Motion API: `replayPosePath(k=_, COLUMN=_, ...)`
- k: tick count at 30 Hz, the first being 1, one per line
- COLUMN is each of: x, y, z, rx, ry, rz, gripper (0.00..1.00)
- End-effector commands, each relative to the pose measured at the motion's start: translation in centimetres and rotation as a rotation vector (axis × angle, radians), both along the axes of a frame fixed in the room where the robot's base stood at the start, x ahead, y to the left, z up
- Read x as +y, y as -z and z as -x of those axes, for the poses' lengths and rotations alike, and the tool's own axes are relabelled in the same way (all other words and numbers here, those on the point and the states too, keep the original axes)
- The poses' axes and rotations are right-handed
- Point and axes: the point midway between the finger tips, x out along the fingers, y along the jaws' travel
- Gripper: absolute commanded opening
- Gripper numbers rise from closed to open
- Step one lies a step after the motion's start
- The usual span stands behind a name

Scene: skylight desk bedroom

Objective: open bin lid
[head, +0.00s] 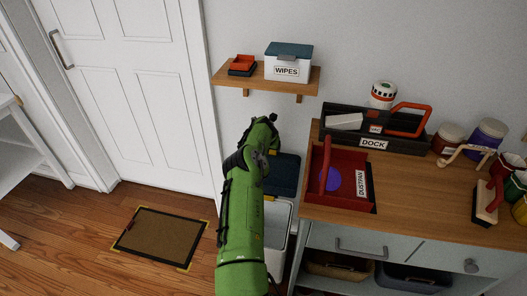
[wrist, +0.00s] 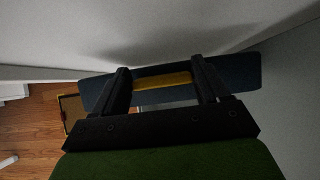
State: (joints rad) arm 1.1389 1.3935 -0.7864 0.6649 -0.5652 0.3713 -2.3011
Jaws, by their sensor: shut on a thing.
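The bin (head: 277,236) is a pale box on the floor between the door and the desk unit, partly hidden by my green arm. Its dark blue lid (head: 285,174) is tilted up at the back by the wall, and the bin's mouth shows pale below it. The lid also shows in the wrist view (wrist: 240,72), with a yellow grip strip (wrist: 162,81) along it. My gripper (wrist: 162,74) has its two dark fingers at the strip's ends and is shut on it. In the head view, my arm mostly hides the gripper.
The desk (head: 440,192) stands close right of the bin, with a red dustpan (head: 340,178) near its edge. A wall shelf (head: 262,82) holding a wipes box (head: 288,66) is above the bin. A doormat (head: 160,237) lies left, with clear floor around it.

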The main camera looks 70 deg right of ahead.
Motion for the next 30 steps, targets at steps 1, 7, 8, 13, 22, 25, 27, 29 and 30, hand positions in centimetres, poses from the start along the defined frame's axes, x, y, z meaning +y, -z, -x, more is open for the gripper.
replayPosePath(k=1, x=-0.1, y=0.3, z=0.2, rx=0.001, ry=0.003, rz=-0.002, gripper=0.20)
replayPosePath(k=7, x=-0.1, y=0.2, z=0.3, rx=0.002, ry=0.003, rz=-0.003, gripper=0.20)
replayPosePath(k=8, x=-0.1, y=0.2, z=0.3, rx=0.002, ry=0.003, rz=-0.003, gripper=0.20)
replayPosePath(k=13, x=-0.1, y=0.2, z=0.3, rx=0.001, ry=0.004, rz=-0.003, gripper=0.20)
replayPosePath(k=22, x=-0.1, y=0.1, z=0.2, rx=0.000, ry=0.002, rz=-0.002, gripper=1.00)
replayPosePath(k=25, x=-0.1, y=0.0, z=0.2, rx=0.000, ry=0.001, rz=-0.001, gripper=1.00)
replayPosePath(k=27, x=0.0, y=-0.3, z=0.1, rx=0.001, ry=0.001, rz=-0.001, gripper=1.00)
replayPosePath(k=29, x=0.4, y=-0.8, z=0.1, rx=0.004, ry=0.000, rz=-0.002, gripper=1.00)
replayPosePath(k=30, x=0.6, y=-1.2, z=0.1, rx=0.003, ry=0.000, rz=-0.002, gripper=1.00)
